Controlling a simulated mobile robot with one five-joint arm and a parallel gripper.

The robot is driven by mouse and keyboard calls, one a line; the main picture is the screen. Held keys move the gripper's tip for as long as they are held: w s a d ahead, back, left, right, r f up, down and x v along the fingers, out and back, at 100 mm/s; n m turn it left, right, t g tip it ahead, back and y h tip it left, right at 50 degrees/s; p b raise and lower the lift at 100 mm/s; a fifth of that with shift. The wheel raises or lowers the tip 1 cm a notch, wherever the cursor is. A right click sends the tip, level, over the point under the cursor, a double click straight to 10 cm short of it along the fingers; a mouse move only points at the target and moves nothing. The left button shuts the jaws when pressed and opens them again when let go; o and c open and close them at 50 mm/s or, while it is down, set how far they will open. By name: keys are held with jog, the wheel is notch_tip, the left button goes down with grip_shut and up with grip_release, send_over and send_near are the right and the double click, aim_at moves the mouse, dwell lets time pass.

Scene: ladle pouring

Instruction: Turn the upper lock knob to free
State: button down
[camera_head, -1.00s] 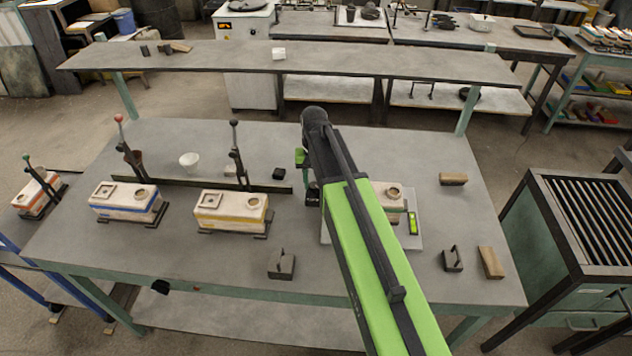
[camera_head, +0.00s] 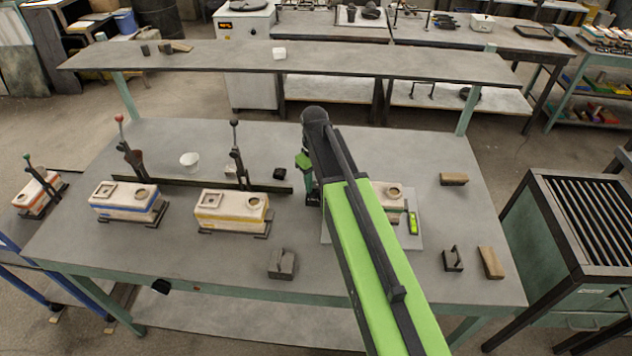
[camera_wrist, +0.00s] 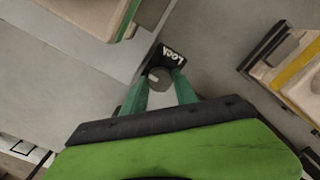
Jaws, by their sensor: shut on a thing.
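In the wrist view a grey round knob (camera_wrist: 160,77) with a pale mark on its face stands in front of a black plate (camera_wrist: 173,55) with white lettering that seems to read LOCK. My gripper (camera_wrist: 162,80) has its two green fingers on either side of the knob, shut on it. The plate sits at the edge of a grey board (camera_wrist: 88,70). I cannot tell whether this is the upper or the lower knob.
A cream mould box with a yellow stripe (camera_head: 232,212) and one with a blue stripe (camera_head: 125,203) stand on the table left of my arm. Another cream box (camera_head: 393,192) is partly behind my arm. A dark block (camera_head: 282,263) lies near the front edge.

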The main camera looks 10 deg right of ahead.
aim_at(315, 185)
jog(key=shift+s, duration=0.15)
dwell(0.3)
jog(key=c, duration=1)
grip_release()
jog(key=shift+o, duration=0.2)
jog(key=shift+r, duration=0.1)
notch_tip(315, 185, up, 17)
jog(key=p, duration=1.7)
jog(key=shift+r, duration=0.15)
